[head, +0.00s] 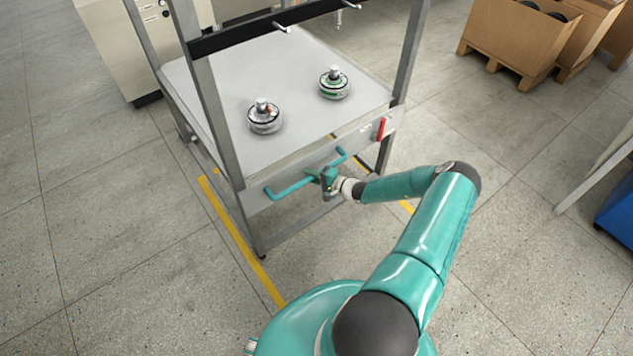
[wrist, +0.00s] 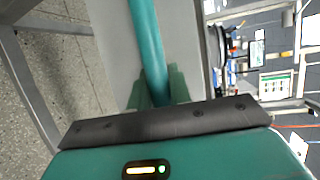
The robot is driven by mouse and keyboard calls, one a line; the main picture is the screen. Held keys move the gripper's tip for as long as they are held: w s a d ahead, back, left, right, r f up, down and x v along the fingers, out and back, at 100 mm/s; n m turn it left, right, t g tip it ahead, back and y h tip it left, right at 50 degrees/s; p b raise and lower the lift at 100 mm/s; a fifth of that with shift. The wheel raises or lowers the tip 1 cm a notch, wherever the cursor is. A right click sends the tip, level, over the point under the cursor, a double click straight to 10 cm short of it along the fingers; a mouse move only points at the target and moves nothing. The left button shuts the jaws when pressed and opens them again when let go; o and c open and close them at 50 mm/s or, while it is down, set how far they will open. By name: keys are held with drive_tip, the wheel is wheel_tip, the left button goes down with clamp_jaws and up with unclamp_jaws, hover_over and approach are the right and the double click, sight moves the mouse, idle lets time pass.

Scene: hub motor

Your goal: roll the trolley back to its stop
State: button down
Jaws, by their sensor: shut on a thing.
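The trolley (head: 290,70) is a grey metal frame with a flat pale top, standing in front of me. A teal push handle (head: 290,188) runs along its near side. My gripper (head: 327,176) is shut on this handle near its middle. In the wrist view the teal handle bar (wrist: 146,45) runs up from between my fingers (wrist: 158,88). A red lever (head: 381,128) sits at the right end of the trolley's near edge. The stop itself cannot be made out.
Yellow floor tape (head: 238,240) runs beside and under the trolley. A beige cabinet (head: 115,45) stands back left, cardboard crates (head: 520,40) back right. Open floor lies left.

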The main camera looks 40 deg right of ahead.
sight(302, 169)
drive_tip(key=w, duration=0.3)
drive_tip(key=shift+w+a+r, duration=0.1)
drive_tip(key=shift+r, duration=0.15)
drive_tip(key=c, duration=1.3)
unclamp_jaws()
drive_tip(key=v, duration=1.4)
drive_tip(key=shift+f, duration=0.25)
